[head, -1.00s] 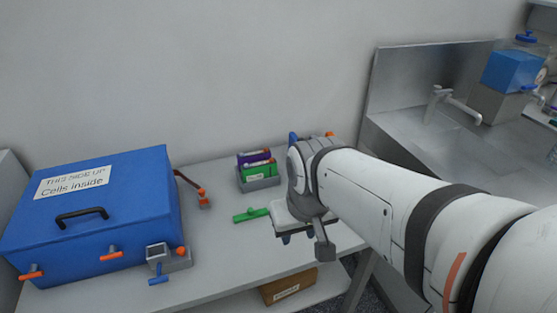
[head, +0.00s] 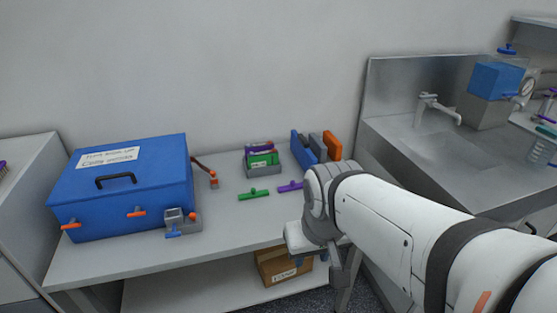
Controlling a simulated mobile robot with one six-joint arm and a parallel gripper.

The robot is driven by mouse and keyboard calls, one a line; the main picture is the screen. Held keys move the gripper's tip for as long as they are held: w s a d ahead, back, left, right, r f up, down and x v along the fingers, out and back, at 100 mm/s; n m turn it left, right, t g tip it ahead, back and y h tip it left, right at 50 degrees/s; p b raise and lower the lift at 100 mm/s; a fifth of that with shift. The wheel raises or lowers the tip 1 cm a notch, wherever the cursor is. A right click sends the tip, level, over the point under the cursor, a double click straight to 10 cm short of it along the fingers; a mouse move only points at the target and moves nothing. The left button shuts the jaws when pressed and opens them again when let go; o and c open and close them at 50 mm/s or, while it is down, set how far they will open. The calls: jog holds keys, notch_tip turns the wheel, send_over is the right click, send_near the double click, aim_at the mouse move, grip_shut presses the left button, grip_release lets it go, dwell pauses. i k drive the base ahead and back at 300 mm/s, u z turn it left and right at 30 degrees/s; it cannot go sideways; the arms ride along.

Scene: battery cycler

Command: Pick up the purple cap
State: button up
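The purple cap (head: 289,187) is a small bar with a raised knob, lying on the grey table. It lies just right of a similar green cap (head: 254,194). My gripper (head: 318,268) is near the table's front edge, in front of and to the right of the purple cap, and apart from it. My wrist hides most of the gripper, and its fingers do not show clearly.
A grey holder (head: 265,170) with green and purple cells stands behind the caps. Blue, grey and orange blocks (head: 315,147) stand to its right. A blue case (head: 120,195) fills the left of the table. A sink (head: 440,150) is at right.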

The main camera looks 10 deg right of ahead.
aim_at(294, 186)
jog(key=u, duration=0.15)
jog(key=i, duration=0.9)
jog(key=z, duration=0.05)
